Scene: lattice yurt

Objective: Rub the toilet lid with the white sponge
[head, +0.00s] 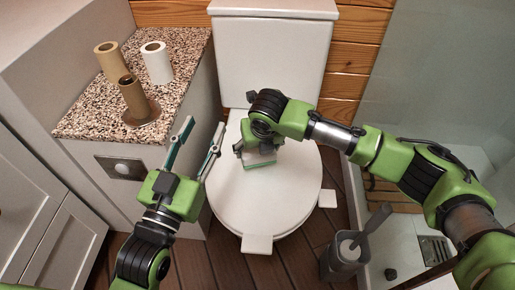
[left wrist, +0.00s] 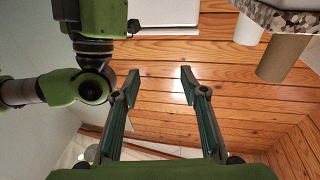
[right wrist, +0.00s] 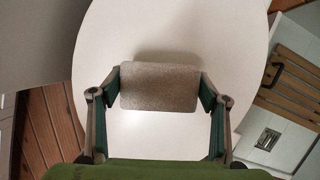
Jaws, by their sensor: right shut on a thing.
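The toilet lid (head: 285,200) is white, round and closed, in the middle of the head view. It also fills much of the right wrist view (right wrist: 165,30). My right gripper (head: 256,155) is over the back part of the lid, shut on the sponge (head: 260,160). In the right wrist view the sponge (right wrist: 160,87) looks greyish and sits between both fingers, with a shadow on the lid behind it. I cannot tell whether it touches the lid. My left gripper (head: 204,140) is open and empty, left of the toilet, beside the counter.
A granite counter (head: 85,122) at the left bears a white roll (head: 157,64) and two brown rolls (head: 110,62) (head: 134,98). A grey bin (head: 343,262) with a brush stands on the floor right of the toilet. The toilet tank (head: 270,60) rises behind the lid.

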